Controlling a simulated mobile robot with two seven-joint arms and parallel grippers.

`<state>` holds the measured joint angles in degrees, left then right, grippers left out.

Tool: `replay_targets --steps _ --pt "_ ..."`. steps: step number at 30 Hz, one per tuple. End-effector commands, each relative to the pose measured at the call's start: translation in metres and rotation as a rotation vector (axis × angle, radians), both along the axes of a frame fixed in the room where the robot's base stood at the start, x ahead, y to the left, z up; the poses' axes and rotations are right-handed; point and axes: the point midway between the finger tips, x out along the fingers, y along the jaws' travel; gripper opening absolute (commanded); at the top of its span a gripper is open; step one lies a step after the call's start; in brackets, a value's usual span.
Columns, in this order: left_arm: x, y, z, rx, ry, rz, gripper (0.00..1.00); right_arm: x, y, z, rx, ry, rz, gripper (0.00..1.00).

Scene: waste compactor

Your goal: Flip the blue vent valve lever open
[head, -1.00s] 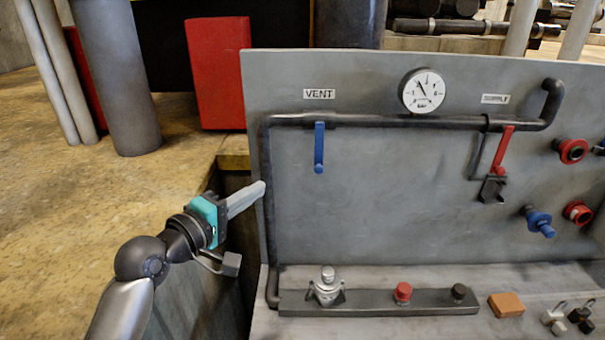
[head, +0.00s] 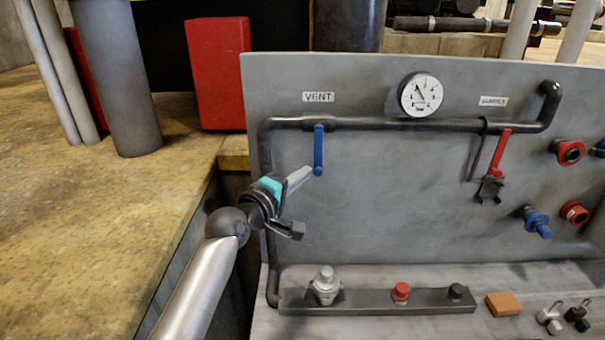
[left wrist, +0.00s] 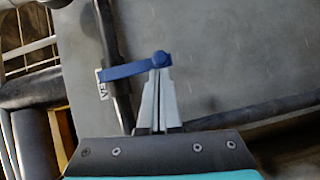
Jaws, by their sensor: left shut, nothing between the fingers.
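The blue vent valve lever (head: 319,146) hangs straight down from the dark pipe under the VENT label (head: 318,97). In the left wrist view the lever (left wrist: 128,70) runs across the picture from the pipe to its round blue end knob. My left gripper (head: 309,171) is shut and empty, with its tips at the lever's lower end, on the left side in the head view. In the left wrist view the closed fingertips (left wrist: 161,72) meet or nearly meet the knob; I cannot tell whether they touch. My right gripper is not in view.
A dark pipe (head: 375,123) crosses the grey panel (head: 400,200). A pressure gauge (head: 420,94) and a red lever (head: 500,152) are to the right. Red and blue fittings stick out at the far right. A silver fitting (head: 326,285) and buttons stand on the ledge below.

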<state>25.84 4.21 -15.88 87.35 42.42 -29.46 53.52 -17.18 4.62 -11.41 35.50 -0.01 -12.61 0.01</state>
Motion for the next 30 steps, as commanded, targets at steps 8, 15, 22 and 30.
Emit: replay_targets --steps 8,15,22,30 --pt "0.001 -0.003 -0.001 0.001 0.0 0.001 0.0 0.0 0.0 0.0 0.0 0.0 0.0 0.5" --pt "0.001 -0.003 -0.002 -0.008 0.0 0.0 0.0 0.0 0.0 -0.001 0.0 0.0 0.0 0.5" --pt "0.001 -0.007 -0.004 -0.055 0.0 0.001 0.0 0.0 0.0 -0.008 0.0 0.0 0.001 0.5" --pt "0.0 -0.01 -0.005 -0.095 0.001 0.0 0.0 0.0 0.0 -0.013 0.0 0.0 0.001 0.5"
